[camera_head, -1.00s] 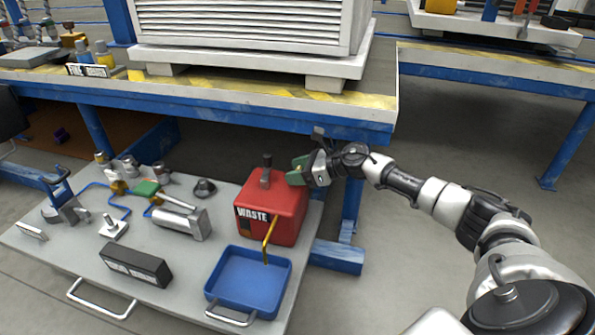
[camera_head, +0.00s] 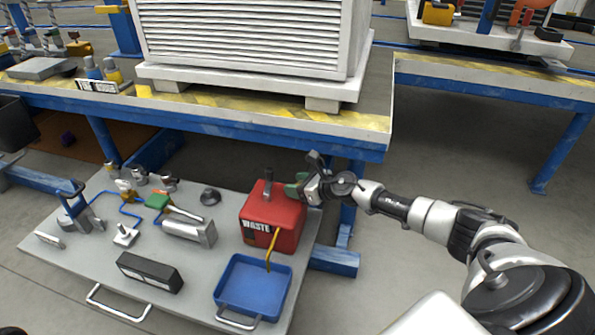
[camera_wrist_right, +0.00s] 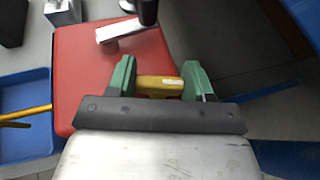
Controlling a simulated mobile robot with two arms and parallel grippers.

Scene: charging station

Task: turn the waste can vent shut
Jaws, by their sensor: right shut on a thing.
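The red waste can (camera_head: 273,217), with a "WASTE" label on its front, stands on the grey panel under the bench. It also fills the upper left of the right wrist view (camera_wrist_right: 78,75). My right gripper (camera_head: 297,188) is at the can's upper right side. In the right wrist view its green fingers (camera_wrist_right: 155,82) are shut on a small yellow piece, which looks like the vent (camera_wrist_right: 158,86), beside the can's edge. The fingers hide the vent's ends, so I cannot tell its exact turn. My left gripper is not in view.
A blue tray (camera_head: 238,293) sits in front of the can, with a yellow spout (camera_head: 272,247) over it. A dark upright knob (camera_head: 268,181) stands on the can. The blue bench edge (camera_head: 240,131) runs above, and a bench leg (camera_head: 347,215) stands close on the right.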

